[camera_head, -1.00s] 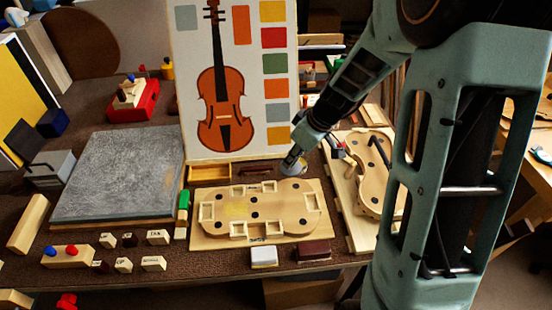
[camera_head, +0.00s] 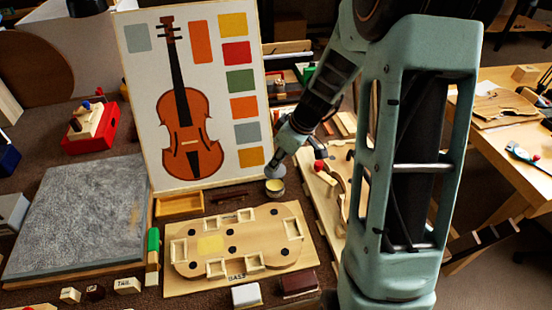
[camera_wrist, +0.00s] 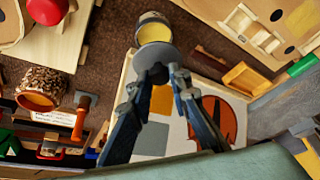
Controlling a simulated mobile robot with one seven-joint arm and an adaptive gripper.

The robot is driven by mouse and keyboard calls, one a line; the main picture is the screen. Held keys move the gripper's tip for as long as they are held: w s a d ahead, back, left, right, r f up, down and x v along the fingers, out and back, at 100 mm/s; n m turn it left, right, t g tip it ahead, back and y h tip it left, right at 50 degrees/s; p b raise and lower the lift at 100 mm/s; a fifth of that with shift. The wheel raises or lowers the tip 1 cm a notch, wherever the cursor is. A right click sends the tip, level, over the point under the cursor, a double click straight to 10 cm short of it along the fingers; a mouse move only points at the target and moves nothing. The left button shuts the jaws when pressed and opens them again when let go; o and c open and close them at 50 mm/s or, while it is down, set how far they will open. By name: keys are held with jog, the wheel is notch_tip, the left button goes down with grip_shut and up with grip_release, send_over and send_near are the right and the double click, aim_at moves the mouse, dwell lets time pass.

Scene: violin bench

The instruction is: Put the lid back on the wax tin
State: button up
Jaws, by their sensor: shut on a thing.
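The wax tin (camera_head: 275,188) stands open on the brown bench top, right of the violin board's foot, with yellow wax showing. It also shows in the wrist view (camera_wrist: 153,30), just beyond my fingertips. My gripper (camera_head: 280,157) is shut on the lid (camera_head: 273,171), a thin grey disc. In the wrist view the lid (camera_wrist: 158,60) sits between my fingertips (camera_wrist: 160,76) and overlaps the tin's near edge. The lid appears tilted and above the tin; I cannot tell whether they touch.
A wooden form (camera_head: 240,265) lies in front of the tin. A violin picture board (camera_head: 147,110) stands behind to the left. A violin body on a board (camera_head: 318,200) lies to the right, close by. A small wooden tray (camera_head: 180,205) is left of the tin.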

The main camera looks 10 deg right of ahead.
aim_at(277, 171)
jog(key=shift+f+b, duration=1.8)
jog(key=shift+f, duration=0.65)
jog(key=shift+b, duration=0.8)
jog(key=shift+f+b, duration=0.15)
jog(key=shift+b, duration=0.75)
dwell(0.5)
dwell(0.4)
jog(key=o, duration=1)
jog(key=shift+o, duration=0.4)
jog(key=o, duration=0.4)
